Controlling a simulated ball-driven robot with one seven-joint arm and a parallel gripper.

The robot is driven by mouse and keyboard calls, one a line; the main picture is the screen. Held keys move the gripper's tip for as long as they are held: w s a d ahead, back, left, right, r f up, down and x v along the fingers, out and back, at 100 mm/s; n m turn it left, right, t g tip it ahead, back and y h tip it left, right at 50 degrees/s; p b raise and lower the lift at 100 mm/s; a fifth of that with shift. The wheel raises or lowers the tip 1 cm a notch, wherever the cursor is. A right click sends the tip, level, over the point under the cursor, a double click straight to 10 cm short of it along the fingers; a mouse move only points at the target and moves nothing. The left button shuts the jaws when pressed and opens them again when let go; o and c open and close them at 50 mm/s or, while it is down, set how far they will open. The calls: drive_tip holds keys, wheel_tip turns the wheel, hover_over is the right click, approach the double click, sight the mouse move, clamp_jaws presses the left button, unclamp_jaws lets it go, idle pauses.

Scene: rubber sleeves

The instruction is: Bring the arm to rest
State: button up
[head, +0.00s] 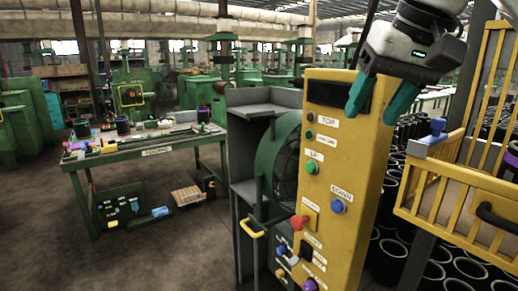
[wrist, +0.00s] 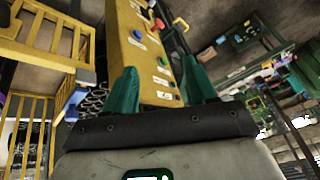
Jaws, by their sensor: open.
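My gripper (head: 381,98) is at the upper right of the head view, raised at the top of a yellow control panel (head: 342,130). Its two teal fingers are apart with nothing between them. In the wrist view the fingers of my gripper (wrist: 164,92) point toward the panel (wrist: 148,60), whose face with buttons shows between and beyond them. I cannot tell how far the fingertips are from the panel. The panel bears a green button (head: 311,168), a blue button (head: 337,206) and a red knob (head: 299,221).
A yellow railing (head: 440,205) with a blue latch-like piece (head: 437,127) stands right of the panel. Black rubber sleeves (head: 389,262) stand behind it. A green workbench (head: 150,155) with tools is at left.

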wheel_tip(320, 180, down, 29)
drive_tip(key=a+y, duration=0.2)
drive_tip(key=y, duration=0.2)
drive_tip(key=s+d+f+m+h, duration=0.1)
drive_tip(key=s+f, duration=0.4)
drive_tip(key=f, duration=0.4)
drive_tip(key=s+d+f, duration=0.2)
drive_tip(key=s+f, duration=0.4)
drive_tip(key=f, duration=0.4)
drive_tip(key=s+d+f+g+h, duration=0.1)
drive_tip(key=s+d+f, duration=0.2)
drive_tip(key=s, duration=0.4)
drive_tip(key=s+d+f+g+h, duration=0.1)
drive_tip(key=s+d+f+h, duration=0.1)
drive_tip(key=s, duration=0.6)
drive_tip(key=s+d+f+g+h, duration=0.2)
drive_tip(key=s+d+f, duration=0.2)
drive_tip(key=s+f, duration=0.2)
drive_tip(key=shift+s+d+f+n, duration=0.15)
drive_tip(key=shift+s+n, duration=0.25)
drive_tip(key=shift+s, duration=0.7)
drive_tip(key=shift+c, duration=0.4)
